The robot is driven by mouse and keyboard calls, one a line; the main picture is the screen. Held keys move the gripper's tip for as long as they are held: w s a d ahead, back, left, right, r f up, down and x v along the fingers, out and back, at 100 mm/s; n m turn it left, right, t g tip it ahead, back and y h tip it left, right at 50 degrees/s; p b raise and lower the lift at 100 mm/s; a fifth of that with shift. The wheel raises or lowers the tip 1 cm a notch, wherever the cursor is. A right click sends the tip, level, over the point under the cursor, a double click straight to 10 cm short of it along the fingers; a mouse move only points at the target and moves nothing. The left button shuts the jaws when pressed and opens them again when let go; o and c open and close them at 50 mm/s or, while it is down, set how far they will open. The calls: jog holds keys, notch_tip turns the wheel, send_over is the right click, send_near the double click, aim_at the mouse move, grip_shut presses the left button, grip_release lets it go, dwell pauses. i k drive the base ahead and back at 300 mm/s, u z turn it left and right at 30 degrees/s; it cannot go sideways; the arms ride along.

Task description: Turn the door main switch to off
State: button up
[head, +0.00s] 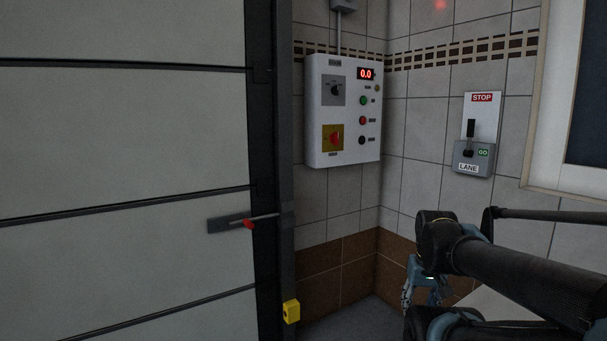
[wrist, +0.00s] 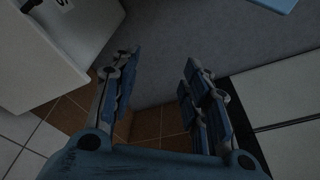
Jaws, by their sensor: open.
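The white control box (head: 344,111) hangs on the tiled wall right of the door. Its lower left part carries a red rotary switch (head: 334,137) on a yellow plate. I cannot read the labels, nor tell clearly which position the red knob stands in. Above it is a black selector knob (head: 336,90) on a grey plate. My gripper (head: 424,285) is low, to the right of and below the box, apart from it. In the wrist view my gripper (wrist: 155,85) is open, with nothing between its fingers.
The large panelled door (head: 125,130) fills the left, with a red-knobbed latch (head: 248,223) on its edge. A yellow block (head: 291,311) sits low on the frame. A STOP/GO lane lever box (head: 474,140) hangs on the right wall. Free air lies before the control box.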

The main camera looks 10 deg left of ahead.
aim_at(334, 138)
jog(key=z, duration=0.05)
jog(key=k, duration=1.1)
jog(key=u, duration=0.7)
jog(key=i, duration=1.5)
jog(key=z, duration=0.5)
